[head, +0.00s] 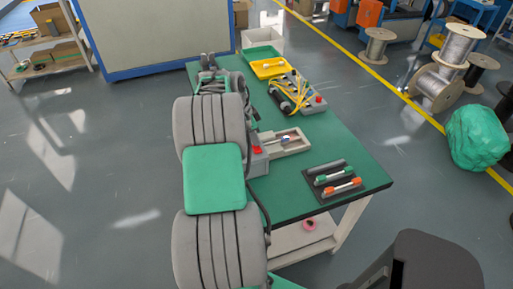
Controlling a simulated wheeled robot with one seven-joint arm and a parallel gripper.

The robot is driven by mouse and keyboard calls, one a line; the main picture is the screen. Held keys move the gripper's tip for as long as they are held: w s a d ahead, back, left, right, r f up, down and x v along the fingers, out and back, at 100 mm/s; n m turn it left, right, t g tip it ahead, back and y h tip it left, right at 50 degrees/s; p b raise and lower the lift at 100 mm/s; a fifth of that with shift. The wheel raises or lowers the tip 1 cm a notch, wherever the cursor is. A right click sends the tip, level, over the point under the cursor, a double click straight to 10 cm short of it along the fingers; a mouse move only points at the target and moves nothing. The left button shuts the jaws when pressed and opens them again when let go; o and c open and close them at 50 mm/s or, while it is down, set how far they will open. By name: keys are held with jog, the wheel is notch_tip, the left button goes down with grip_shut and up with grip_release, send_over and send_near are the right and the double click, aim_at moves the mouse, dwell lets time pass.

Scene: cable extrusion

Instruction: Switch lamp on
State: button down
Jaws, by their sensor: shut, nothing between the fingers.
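I cannot clearly make out a lamp on the green table (335,150); my arm hides part of the table's left side. A grey box with a red button (257,151) stands just right of my arm, partly hidden by it. A second small grey box with a red knob (315,104) stands farther back, beside yellow cables (292,92). I cannot tell whether either one belongs to the lamp. My gripper (208,61) is at the far end of my arm, near the table's back left corner. It is small in view, shut and empty.
A beige tray (300,147) and a dark mat with markers (326,190) lie on the table. Cable spools (447,68) and a green wrapped bundle (478,138) stand right. The left floor is clear.

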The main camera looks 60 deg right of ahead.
notch_tip(320, 180, up, 7)
jog(key=p, duration=0.3)
jog(key=shift+f+p, duration=0.15)
jog(key=shift+p, duration=0.15)
